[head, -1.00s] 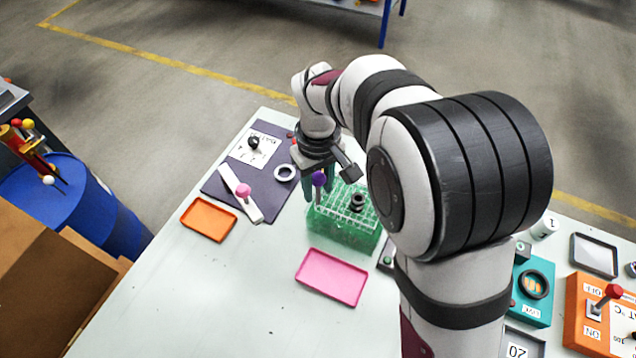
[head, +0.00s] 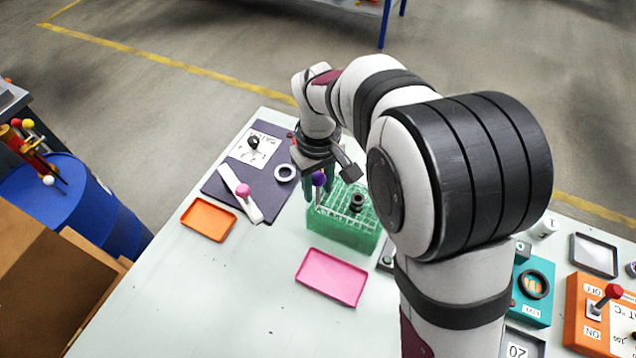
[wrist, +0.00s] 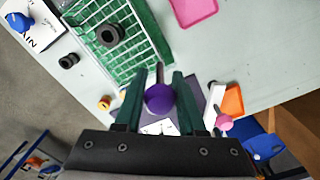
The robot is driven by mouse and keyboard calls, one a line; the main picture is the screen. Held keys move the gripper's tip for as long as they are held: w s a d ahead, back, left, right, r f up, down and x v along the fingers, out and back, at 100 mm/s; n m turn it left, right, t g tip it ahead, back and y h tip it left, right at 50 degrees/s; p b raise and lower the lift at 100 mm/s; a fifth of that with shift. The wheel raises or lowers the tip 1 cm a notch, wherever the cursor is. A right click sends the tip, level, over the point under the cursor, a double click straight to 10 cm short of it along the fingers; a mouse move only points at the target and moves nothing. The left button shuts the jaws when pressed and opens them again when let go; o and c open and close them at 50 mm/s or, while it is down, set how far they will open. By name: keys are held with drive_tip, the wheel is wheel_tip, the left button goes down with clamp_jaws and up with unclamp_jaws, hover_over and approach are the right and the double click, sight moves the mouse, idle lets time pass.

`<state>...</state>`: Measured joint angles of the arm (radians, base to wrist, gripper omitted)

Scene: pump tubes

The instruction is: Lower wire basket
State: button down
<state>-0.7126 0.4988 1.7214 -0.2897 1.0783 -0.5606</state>
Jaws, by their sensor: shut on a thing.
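The green wire basket (head: 345,230), with a white-lined grid top, is at the middle of the table in the head view. Its green grid also fills the upper left of the wrist view (wrist: 115,60). A purple knob (head: 319,178) on a thin grey stem stands at the basket's left edge. My gripper (head: 319,190) points down there with its green fingers shut on the purple knob. In the wrist view the knob (wrist: 159,97) is between the fingers. Whether the stem joins the basket, and whether the basket's underside touches the table, I cannot tell.
A black ring-shaped piece (head: 357,202) is on the basket's top. A pink tray (head: 332,277) lies in front and an orange tray (head: 208,220) at left. A dark mat (head: 225,185) carries a white bar with a pink knob (head: 243,190). The front-left table is clear.

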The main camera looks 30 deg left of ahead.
drive_tip(key=shift+f, duration=1.6)
drive_tip(key=c, duration=0.6)
unclamp_jaws()
drive_tip(key=shift+r, duration=0.1)
wheel_tip(320, 180, up, 16)
drive_tip(key=shift+f, duration=0.2)
drive_tip(key=d+r+m+y, duration=0.1)
drive_tip(key=d+m, duration=0.1)
drive_tip(key=m, duration=0.1)
drive_tip(key=d+r+m+y, duration=0.1)
drive_tip(key=d+m+y, duration=0.1)
drive_tip(key=m, duration=0.1)
drive_tip(key=w+d+r+m+y, duration=0.1)
drive_tip(key=d+m, duration=0.2)
drive_tip(key=shift+r+g, duration=0.3)
drive_tip(key=c, duration=1)
drive_tip(key=shift+a+f+m+y, duration=0.1)
drive_tip(key=shift+f+m+y, duration=0.2)
hover_over(318, 204)
drive_tip(key=d, duration=0.2)
wheel_tip(318, 204, down, 12)
drive_tip(key=shift+w+a, duration=0.2)
drive_tip(key=shift+w, duration=0.2)
